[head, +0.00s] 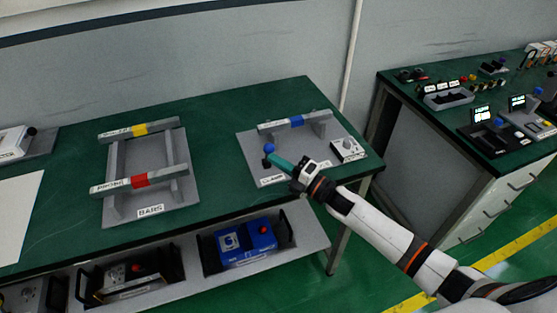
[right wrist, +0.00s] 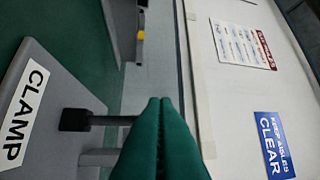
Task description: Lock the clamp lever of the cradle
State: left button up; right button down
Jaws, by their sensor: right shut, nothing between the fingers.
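The cradle (head: 318,126) holds a bar with a blue band (head: 297,121) on a grey plate at the right of the bench. The clamp lever's blue ball knob (head: 270,148) shows at the plate's left side, above a dark block (head: 267,163). My right gripper (head: 273,157) has teal fingers, shut and empty, with the tips close to the knob; I cannot tell whether they touch. In the right wrist view, the shut fingers (right wrist: 160,110) hide the end of a dark rod from the black block (right wrist: 75,120), near the CLAMP label (right wrist: 25,115). My left gripper is not in view.
A second stand (head: 150,210) with red- and yellow-banded bars is at the left, labelled BARS. A small grey box with a black knob (head: 348,149) sits at the cradle plate's right. A shelf below holds a blue unit (head: 245,242). Bare bench lies between the stands.

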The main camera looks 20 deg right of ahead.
jog(key=w+r+m+g+p, duration=0.1)
jog(key=p, duration=0.1)
jog(key=shift+w+r+h+p, duration=0.3)
jog(key=shift+r+p, duration=0.05)
jog(key=shift+w+a+r+b, duration=0.1)
jog(key=shift+w+r+b, duration=0.25)
jog(key=shift+w, duration=0.55)
jog(key=shift+w+d+r+b, duration=0.1)
jog(key=shift+w+r+b, duration=0.1)
jog(key=shift+w+b, duration=0.45)
jog(key=shift+w+a+r+b, duration=0.1)
jog(key=shift+w+r+b, duration=0.15)
jog(key=shift+w, duration=0.85)
